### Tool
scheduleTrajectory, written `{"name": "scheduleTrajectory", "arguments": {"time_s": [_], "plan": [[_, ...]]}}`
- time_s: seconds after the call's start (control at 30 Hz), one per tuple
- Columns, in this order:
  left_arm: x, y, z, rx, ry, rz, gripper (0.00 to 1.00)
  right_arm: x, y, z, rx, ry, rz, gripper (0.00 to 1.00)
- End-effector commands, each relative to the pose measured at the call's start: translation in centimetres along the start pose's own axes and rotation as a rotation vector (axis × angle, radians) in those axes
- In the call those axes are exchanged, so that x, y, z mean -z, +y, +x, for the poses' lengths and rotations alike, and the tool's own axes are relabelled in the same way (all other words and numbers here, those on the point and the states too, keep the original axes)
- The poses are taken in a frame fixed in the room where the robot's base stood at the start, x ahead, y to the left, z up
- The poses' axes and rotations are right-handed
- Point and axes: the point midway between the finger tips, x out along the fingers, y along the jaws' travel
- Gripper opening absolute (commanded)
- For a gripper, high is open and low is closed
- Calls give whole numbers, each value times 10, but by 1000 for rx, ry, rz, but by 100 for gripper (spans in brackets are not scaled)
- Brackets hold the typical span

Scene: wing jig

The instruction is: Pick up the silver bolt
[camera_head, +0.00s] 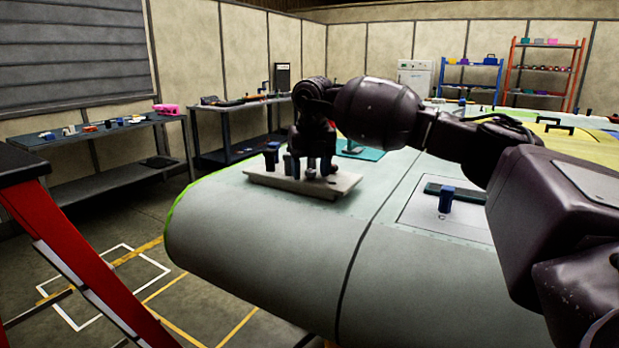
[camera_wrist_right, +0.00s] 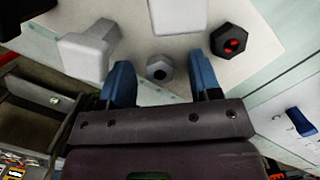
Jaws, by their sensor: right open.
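The silver bolt (camera_wrist_right: 159,68), with a grey hexagonal head, shows in the right wrist view on a pale board (camera_wrist_right: 268,62). My right gripper (camera_wrist_right: 162,80) is open, its two blue fingers apart on either side of the bolt's head in that view. I cannot tell whether they touch it. In the head view my right gripper (camera_head: 312,163) is low over the pale board (camera_head: 262,182) on the wing, and the bolt cannot be made out there. My left gripper is not in view.
A dark hexagonal piece with a red centre (camera_wrist_right: 231,40) and a pale grey block (camera_wrist_right: 88,52) stand close by in the right wrist view. A blue-topped piece (camera_head: 446,199) stands on a wing panel to the right. The wing surface (camera_head: 260,250) in front of the board is clear.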

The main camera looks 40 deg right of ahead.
Motion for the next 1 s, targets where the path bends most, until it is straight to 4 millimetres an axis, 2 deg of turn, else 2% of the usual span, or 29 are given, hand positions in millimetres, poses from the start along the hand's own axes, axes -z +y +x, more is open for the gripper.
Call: {"name": "scheduleTrajectory", "arguments": {"time_s": [0.07, 0.4, 0.63, 0.77, 0.87, 1.0], "plan": [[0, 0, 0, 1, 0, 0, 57, 0, 0, -1, 0, 0, 0, 54], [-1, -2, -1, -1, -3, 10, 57, 0, 0, -1, 0, 0, 0, 4], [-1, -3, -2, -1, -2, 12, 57, 0, 0, -2, -1, -1, 0, 4], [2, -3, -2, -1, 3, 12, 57, -2, 0, -11, -1, -3, 1, 4], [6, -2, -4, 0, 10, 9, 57, -4, 0, -27, -3, -5, 2, 4], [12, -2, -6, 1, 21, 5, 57, -8, 1, -60, -6, -8, 1, 4]]}}
